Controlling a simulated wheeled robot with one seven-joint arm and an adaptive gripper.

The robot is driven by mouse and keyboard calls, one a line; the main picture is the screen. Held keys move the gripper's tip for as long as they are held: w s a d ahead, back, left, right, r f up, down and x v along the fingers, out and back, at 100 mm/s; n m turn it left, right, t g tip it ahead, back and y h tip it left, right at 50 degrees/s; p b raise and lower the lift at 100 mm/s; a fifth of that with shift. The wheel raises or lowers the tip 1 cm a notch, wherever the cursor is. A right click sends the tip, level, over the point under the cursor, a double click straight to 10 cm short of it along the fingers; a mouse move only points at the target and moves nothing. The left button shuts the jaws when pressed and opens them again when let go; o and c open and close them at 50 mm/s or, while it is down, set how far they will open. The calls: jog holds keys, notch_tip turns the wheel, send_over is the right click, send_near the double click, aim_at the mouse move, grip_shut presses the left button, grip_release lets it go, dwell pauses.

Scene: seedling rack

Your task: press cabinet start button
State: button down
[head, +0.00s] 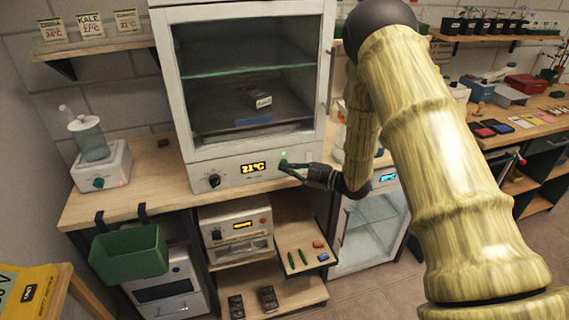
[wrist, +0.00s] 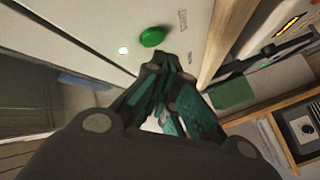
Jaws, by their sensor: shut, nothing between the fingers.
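The white cabinet (head: 160,80) stands on the wooden bench, with a glass door and a front panel below it. The panel has a black knob (head: 214,181), a lit display (head: 253,168) reading 21°C, and a glowing green light (head: 284,154). The green start button (wrist: 152,37) shows clearly in the wrist view, just beyond my fingertips and a little left, with the lit light (wrist: 123,50) beside it. My gripper (head: 287,166) is shut and empty at the panel, and it covers most of the button in the head view. Whether the tips touch it I cannot tell.
A white device with a glass jar (head: 92,139) stands left on the bench (head: 118,200). A green bin (head: 130,254) hangs at the bench front. A lower unit (head: 236,233) and shelf (head: 300,240) sit below. A glass-door fridge (head: 369,235) stands right.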

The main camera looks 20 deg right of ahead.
dwell(0.3)
jog(key=shift+s+d, duration=0.1)
jog(key=shift+s, duration=2.4)
jog(key=s+f+m+g+h, duration=0.2)
jog(key=s+f+m+h, duration=0.35)
jog(key=s+f, duration=0.5)
jog(key=s+f+m+g+h, duration=0.2)
jog(key=s+f+m+h, duration=0.35)
jog(key=f, duration=0.75)
jog(key=s+f+m+g, duration=0.2)
jog(key=s+m, duration=0.1)
jog(key=s, duration=0.7)
jog(key=s+f+m+g+h, duration=0.1)
jog(key=s+f+m+g, duration=0.1)
jog(key=s, duration=0.8)
jog(key=s+f+m+g, duration=0.3)
jog(key=s, duration=0.7)
jog(key=shift+m+g+h, duration=0.3)
jog(key=shift+m+h, duration=0.1)
